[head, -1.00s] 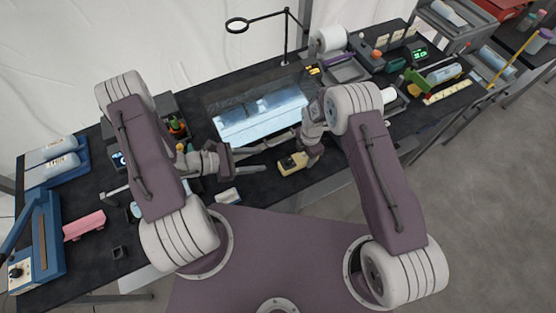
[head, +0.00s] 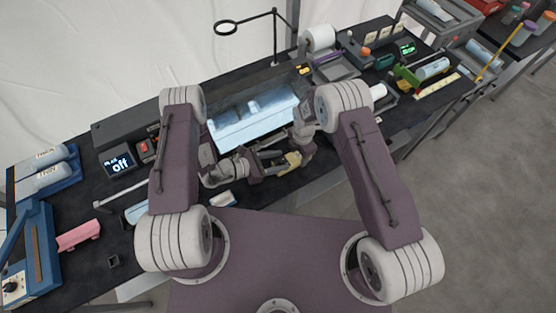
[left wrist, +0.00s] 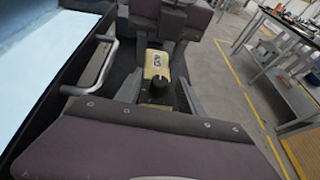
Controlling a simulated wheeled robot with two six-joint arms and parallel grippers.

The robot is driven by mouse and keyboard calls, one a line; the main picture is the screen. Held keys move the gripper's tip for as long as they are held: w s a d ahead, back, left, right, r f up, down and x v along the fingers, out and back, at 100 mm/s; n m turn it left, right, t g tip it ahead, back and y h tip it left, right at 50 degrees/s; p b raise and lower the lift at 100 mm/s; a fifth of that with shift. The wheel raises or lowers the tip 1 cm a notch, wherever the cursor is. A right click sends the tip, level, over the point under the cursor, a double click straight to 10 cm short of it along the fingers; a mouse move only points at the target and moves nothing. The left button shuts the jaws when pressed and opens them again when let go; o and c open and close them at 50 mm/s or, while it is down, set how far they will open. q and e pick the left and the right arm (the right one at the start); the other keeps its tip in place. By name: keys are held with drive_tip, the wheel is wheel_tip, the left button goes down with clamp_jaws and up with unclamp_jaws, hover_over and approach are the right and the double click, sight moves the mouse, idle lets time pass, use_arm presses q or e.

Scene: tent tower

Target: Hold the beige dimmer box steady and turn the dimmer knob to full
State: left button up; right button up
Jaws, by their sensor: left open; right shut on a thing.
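The beige dimmer box (head: 293,160) is small and sits at the front of the dark bench, partly hidden by my grippers in the head view. In the left wrist view the box (left wrist: 156,64) lies ahead, with a black dimmer knob (left wrist: 158,88) at its near end. My right gripper (head: 298,157) is shut on the far part of the box. My left gripper (head: 275,160) is open and points at the box from the left. In the left wrist view its fingers (left wrist: 160,85) lie either side of the knob; contact cannot be told.
A bright light-blue panel (head: 250,118) lies just behind the grippers. A metal bar handle (left wrist: 100,68) is left of the left fingers. A display reading "off" (head: 121,163) stands at the left. A pink block (head: 80,235) lies front left.

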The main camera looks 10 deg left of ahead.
use_arm(q)
clamp_jaws()
drive_tip(key=shift+w, duration=0.15)
drive_tip(key=shift+a+m+g+h, duration=0.1)
drive_tip(key=shift+m+g+h, duration=0.3)
drive_tip(key=shift+m+g, duration=0.3)
unclamp_jaws()
drive_tip(key=shift+r, duration=0.1)
wheel_tip(320, 180, up, 10)
